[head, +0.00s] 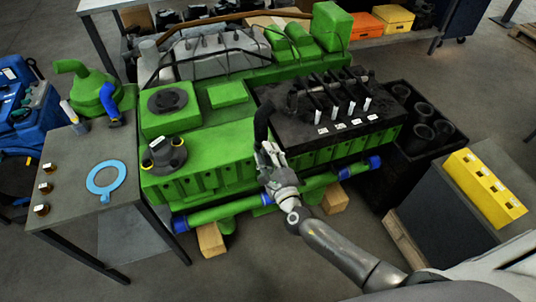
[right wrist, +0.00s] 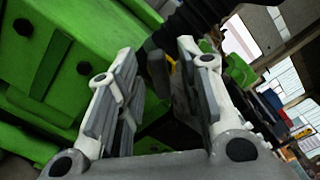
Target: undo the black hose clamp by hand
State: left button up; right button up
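My right gripper (head: 268,152) is at the front of the green engine (head: 215,143), at the lower end of an upright black hose (head: 262,124). In the right wrist view its two fingers (right wrist: 158,48) stand apart, with a gap between them. A dark part with a yellow edge (right wrist: 157,66) shows beyond the gap, below the ribbed black hose (right wrist: 200,18). I cannot tell whether this part is the black hose clamp, nor whether a finger touches it. In the head view the gripper hides the hose's lower end. My left gripper is not in view.
A green pipe with blue ends (head: 235,212) runs along the engine's front, below the gripper. A grey table (head: 75,160) with a blue ring (head: 106,178) stands left. A black crate (head: 388,165) and a yellow block (head: 485,188) are at the right.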

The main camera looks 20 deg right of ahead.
jog(key=shift+s, duration=0.2)
jog(key=s, duration=1.1)
jog(key=shift+s+d, duration=0.2)
jog(key=shift+s, duration=0.2)
jog(key=s+d+f+m+g+h, duration=0.1)
jog(key=s+d+f+m+g, duration=0.25)
jog(key=f+m, duration=0.5)
jog(key=s+d+f+m+g+h, duration=0.1)
jog(key=s+d+f+m+g, duration=0.15)
jog(key=s+f+m, duration=0.65)
jog(key=s+d+f+m+g+h, duration=0.1)
jog(key=d+f+m+g, duration=0.25)
jog(key=f, duration=0.95)
jog(key=s+a+f+m+g+y, duration=0.1)
jog(key=s+f+m, duration=0.5)
jog(key=s+m, duration=0.6)
jog(key=s+a+f+m+g+y, duration=0.1)
jog(key=s+a+f+m+g, duration=0.2)
jog(key=s+m, duration=0.9)
notch_tip(320, 180, down, 4)
jog(key=g, duration=0.3)
jog(key=shift+s+r, duration=0.15)
jog(key=shift+s, duration=0.05)
